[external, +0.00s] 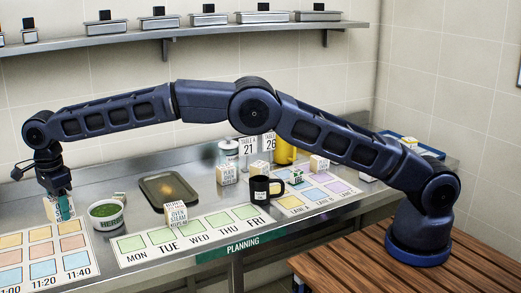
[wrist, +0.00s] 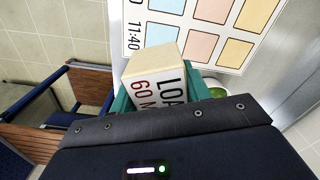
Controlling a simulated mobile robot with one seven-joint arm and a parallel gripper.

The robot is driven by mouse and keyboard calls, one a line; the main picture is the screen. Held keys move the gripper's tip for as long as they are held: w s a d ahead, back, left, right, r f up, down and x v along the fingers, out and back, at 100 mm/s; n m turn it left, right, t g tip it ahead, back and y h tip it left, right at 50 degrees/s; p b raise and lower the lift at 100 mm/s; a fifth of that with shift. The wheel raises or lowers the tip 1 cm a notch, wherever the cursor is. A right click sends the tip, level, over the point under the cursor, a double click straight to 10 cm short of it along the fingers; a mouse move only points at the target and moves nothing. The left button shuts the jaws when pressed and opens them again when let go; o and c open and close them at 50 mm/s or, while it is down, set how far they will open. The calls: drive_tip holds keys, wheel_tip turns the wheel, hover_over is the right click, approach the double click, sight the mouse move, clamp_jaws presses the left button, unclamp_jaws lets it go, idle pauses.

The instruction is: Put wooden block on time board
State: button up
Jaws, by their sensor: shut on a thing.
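My gripper (external: 60,207) has teal fingers shut on a pale wooden block (wrist: 152,65). The block carries printed text reading "LOA" and "60 M" in the wrist view. In the external view the held block (external: 51,210) is partly hidden by the fingers. The time board (external: 55,257) lies at the front left of the counter, with coloured squares and times such as 11:20 and 11:40. The gripper and block are at its far edge; I cannot tell whether the block touches the counter. The board also shows in the wrist view (wrist: 183,47), beyond the block.
A bowl with green contents (external: 105,214) stands just right of my gripper. A dark tray (external: 168,190), another printed block (external: 176,216), a black mug (external: 259,190) and a day-of-week planning board (external: 130,257) lie further right. The time board's squares look clear.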

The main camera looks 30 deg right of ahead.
sight(75, 262)
wheel_tip(75, 262, down, 14)
drive_tip(key=shift+f, duration=0.15)
idle(0.5)
drive_tip(key=shift+f, duration=0.15)
drive_tip(key=o, duration=1.1)
drive_tip(key=shift+c, duration=0.2)
wheel_tip(75, 262, up, 12)
drive_tip(key=shift+r, duration=0.15)
